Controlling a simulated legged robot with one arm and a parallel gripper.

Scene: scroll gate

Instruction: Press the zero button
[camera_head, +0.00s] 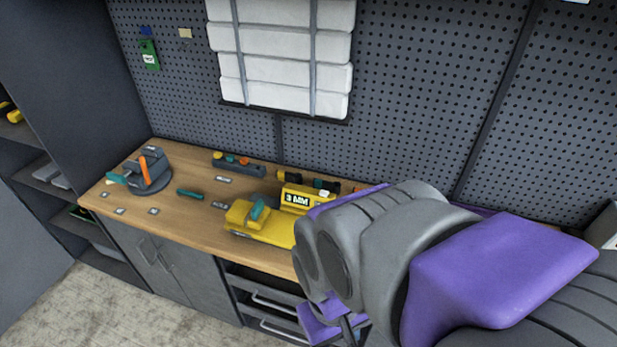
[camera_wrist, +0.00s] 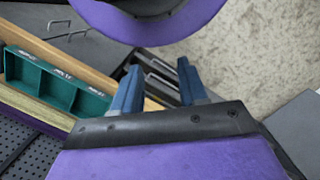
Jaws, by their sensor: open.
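A yellow device with a black display (camera_head: 297,198) stands on the workbench, left of my arm in the head view. The display seems to read "3 MM". A small pale patch at the top right of its housing may be a button, but no zero label is readable. A yellow base with a teal part (camera_head: 258,208) sits in front of the display. In the wrist view my gripper (camera_wrist: 158,82) is open and empty, its two blue fingers apart, over drawers and floor. The device does not show there, and the fingertips cannot be made out in the head view.
The wooden workbench (camera_head: 190,222) holds a grey vise (camera_head: 149,174) at the left and a tool rack (camera_head: 238,163) at the back. A pegboard wall rises behind. My arm hides the bench's right part. A green compartment tray (camera_wrist: 55,78) shows in the wrist view.

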